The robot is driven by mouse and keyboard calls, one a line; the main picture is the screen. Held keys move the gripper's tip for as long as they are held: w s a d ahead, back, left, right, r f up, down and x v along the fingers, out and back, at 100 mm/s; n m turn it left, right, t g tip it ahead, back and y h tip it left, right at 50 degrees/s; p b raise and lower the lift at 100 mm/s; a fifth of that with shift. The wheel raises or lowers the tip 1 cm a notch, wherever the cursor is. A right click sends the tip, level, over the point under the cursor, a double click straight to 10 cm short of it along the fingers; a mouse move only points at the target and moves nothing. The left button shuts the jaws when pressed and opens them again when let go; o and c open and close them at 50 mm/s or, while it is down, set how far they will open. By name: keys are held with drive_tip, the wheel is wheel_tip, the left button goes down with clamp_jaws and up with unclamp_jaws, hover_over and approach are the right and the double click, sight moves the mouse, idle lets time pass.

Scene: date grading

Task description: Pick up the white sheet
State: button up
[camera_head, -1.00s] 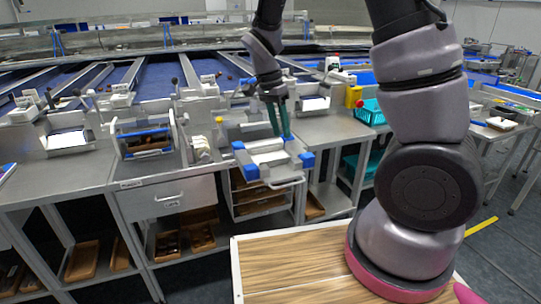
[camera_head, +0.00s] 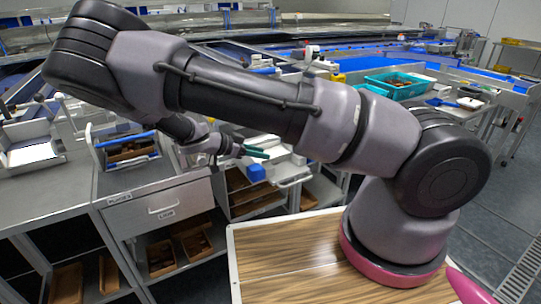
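A bright white sheet (camera_head: 30,153) lies in a pale stand on the left counter, near the left edge of the picture. It looks flat and nothing touches it. I see nothing clearly held. My arm hides much of the middle of the counter, so other sheets there may be covered.
An open box (camera_head: 130,152) with brown contents stands right of the sheet's stand. A grey drawer (camera_head: 160,207) is below it. Wooden trays (camera_head: 195,245) sit on low shelves. A teal crate (camera_head: 398,84) stands at the back right. The floor at right is clear.

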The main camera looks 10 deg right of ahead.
sight(278, 157)
drive_tip(key=x, duration=0.8)
drive_tip(key=shift+w+d+f, duration=0.1)
drive_tip(key=shift+d, duration=0.05)
clamp_jaws()
